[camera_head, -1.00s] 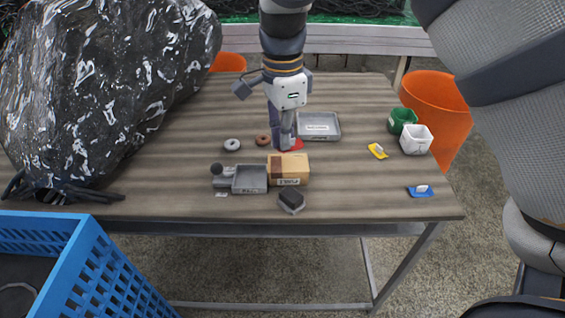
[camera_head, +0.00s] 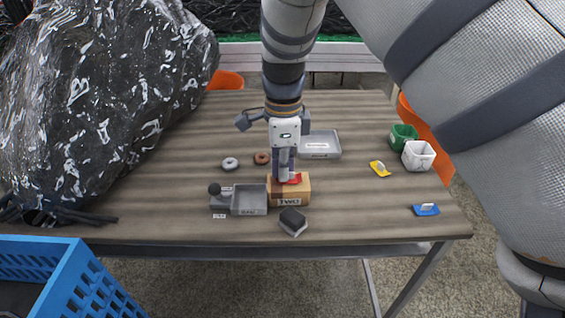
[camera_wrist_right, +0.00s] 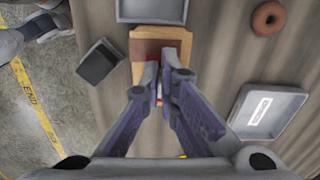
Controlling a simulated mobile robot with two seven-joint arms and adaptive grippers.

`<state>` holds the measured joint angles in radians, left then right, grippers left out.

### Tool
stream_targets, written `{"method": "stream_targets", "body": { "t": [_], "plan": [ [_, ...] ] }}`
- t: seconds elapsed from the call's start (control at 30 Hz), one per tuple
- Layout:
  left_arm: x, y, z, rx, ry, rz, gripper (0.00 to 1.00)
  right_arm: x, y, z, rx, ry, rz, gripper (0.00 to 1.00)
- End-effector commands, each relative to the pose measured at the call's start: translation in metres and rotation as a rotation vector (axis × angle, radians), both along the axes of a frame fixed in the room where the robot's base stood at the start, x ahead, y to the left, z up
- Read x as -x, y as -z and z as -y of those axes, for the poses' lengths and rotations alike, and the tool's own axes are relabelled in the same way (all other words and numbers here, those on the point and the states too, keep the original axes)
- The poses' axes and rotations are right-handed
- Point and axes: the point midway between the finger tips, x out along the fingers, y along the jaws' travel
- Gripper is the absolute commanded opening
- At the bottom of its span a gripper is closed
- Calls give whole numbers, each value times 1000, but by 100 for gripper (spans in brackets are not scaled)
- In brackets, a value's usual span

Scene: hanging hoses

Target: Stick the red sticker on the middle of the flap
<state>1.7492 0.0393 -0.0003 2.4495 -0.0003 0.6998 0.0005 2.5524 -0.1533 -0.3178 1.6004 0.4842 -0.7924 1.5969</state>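The red sticker (camera_head: 295,178) is at my right gripper's fingertips, over the top of the small cardboard box (camera_head: 290,201) marked TWO. My right gripper (camera_head: 286,177) points down with its fingers close together. In the right wrist view, its fingertips (camera_wrist_right: 162,72) close on a small white and red piece. The box (camera_wrist_right: 178,38) lies beneath them there, with a darker brown patch on its top. The flap's outline is partly hidden by the fingers. I cannot tell whether the sticker touches the box. My left gripper is not in view.
A grey tray (camera_head: 249,210) stands left of the box, a black block (camera_head: 293,217) in front. Another tray (camera_head: 322,155) stands behind. Yellow (camera_head: 380,169) and blue (camera_head: 425,210) stickers lie right. A black bag (camera_head: 95,110) fills the left; a blue crate (camera_head: 62,285) is in front.

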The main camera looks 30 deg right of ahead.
Motion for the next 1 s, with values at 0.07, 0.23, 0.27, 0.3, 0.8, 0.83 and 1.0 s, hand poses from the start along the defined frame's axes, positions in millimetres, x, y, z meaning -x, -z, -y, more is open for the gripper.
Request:
{"method": "stream_targets", "body": {
  "t": [0.07, 0.23, 0.27, 0.3, 0.8, 0.83, 1.0],
  "plan": [
    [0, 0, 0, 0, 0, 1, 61, 0, 0, 0, 0, 0, 0, 0],
    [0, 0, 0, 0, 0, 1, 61, 0, 0, 0, 0, 0, 0, 0],
    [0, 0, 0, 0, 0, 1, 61, 0, 0, 0, 0, 0, 0, 0],
    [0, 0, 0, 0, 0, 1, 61, 0, 0, 0, 0, 0, 0, 0],
    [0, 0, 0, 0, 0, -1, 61, 0, 3, 0, 0, 0, 0, 0],
    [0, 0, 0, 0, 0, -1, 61, 0, 3, 0, 0, 0, 0, 0],
    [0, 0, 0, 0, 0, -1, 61, 0, 5, 0, 0, 0, 0, 0]
  ]
}}
